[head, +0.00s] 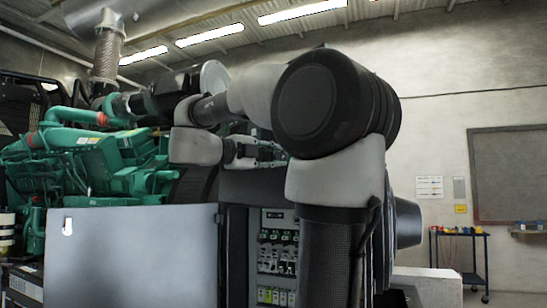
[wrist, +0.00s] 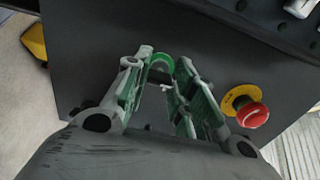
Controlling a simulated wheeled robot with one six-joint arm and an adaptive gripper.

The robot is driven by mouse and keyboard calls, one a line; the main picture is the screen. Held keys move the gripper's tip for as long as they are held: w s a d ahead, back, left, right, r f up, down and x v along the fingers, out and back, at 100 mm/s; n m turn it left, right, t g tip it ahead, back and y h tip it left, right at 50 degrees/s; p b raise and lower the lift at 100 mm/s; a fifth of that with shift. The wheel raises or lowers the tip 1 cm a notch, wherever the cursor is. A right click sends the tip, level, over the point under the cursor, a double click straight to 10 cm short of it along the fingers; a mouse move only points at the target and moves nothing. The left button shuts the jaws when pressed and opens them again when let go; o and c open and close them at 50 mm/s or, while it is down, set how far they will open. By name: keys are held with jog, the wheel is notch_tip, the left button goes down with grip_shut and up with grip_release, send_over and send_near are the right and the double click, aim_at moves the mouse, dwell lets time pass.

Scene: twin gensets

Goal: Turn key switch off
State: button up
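In the wrist view, a round fitting with a green ring and a dark centre (wrist: 160,62) sits on a dark grey panel (wrist: 95,45); it looks like the key switch. The key and its angle cannot be made out. My gripper (wrist: 164,60) has its two fingers apart, one on each side of the fitting. I cannot tell whether the fingers touch it. In the head view my gripper (head: 272,152) reaches right, at the top of the dark control cabinet (head: 236,186). The key switch is hidden there behind my arm.
A red emergency stop button (wrist: 253,114) with a yellow collar is close to the right finger. In the head view, a grey cabinet door (head: 140,255) stands open beside several breakers (head: 277,240). A green engine (head: 85,165) is on the left. A cart (head: 460,250) stands far right.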

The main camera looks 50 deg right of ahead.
jog(key=o, duration=0.4)
jog(key=shift+c, duration=0.2)
jog(key=w+a, duration=0.1)
jog(key=a, duration=1.1)
jog(key=shift+w, duration=0.3)
